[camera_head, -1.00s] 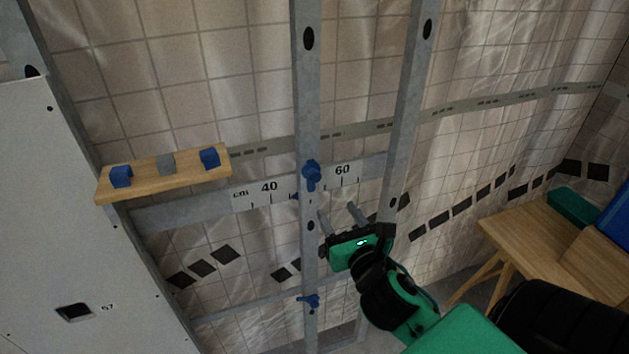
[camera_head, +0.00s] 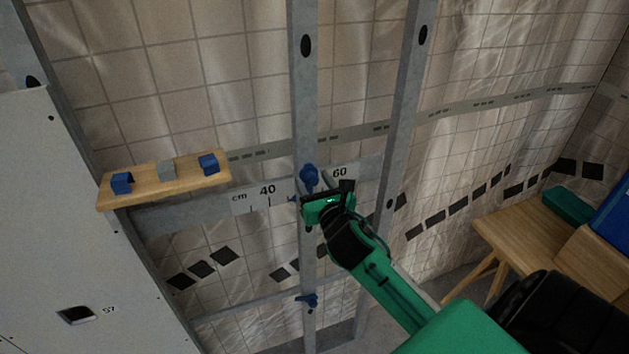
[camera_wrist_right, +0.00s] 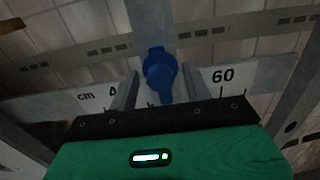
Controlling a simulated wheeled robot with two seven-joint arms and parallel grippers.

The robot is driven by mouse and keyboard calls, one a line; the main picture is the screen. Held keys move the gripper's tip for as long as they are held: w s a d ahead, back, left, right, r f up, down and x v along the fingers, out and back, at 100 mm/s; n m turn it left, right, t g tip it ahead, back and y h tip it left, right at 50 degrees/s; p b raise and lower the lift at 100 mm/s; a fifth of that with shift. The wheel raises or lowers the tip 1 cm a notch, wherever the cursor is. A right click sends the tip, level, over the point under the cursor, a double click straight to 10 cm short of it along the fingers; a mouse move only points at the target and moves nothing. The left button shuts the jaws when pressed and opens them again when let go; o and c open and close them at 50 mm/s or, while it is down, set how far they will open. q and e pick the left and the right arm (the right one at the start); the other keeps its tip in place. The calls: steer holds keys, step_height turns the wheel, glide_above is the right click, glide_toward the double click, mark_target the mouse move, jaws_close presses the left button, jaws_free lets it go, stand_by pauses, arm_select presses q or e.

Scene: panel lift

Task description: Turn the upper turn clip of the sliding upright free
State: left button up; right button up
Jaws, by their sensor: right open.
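The sliding upright (camera_head: 304,80) is a grey metal stud standing across the horizontal rail with the cm scale. The upper turn clip (camera_head: 309,174) is blue and sits on the upright at the scale, between the 40 and 60 marks. In the right wrist view the clip (camera_wrist_right: 159,75) shows a round head with a tab pointing down. My right gripper (camera_head: 318,186) is at the clip, with its open fingers on either side of it. In the wrist view there are gaps between the fingers and the clip. The lower blue clip (camera_head: 307,300) is further down the upright. My left gripper is not in view.
A wooden shelf (camera_head: 200,182) with two blue blocks and a grey one is at the left, by a white panel (camera_head: 60,230). A second upright (camera_head: 405,110) stands to the right. A wooden table (camera_head: 515,232) is at the far right.

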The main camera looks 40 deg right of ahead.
steer(key=c, duration=1)
steer(key=shift+o, duration=0.2)
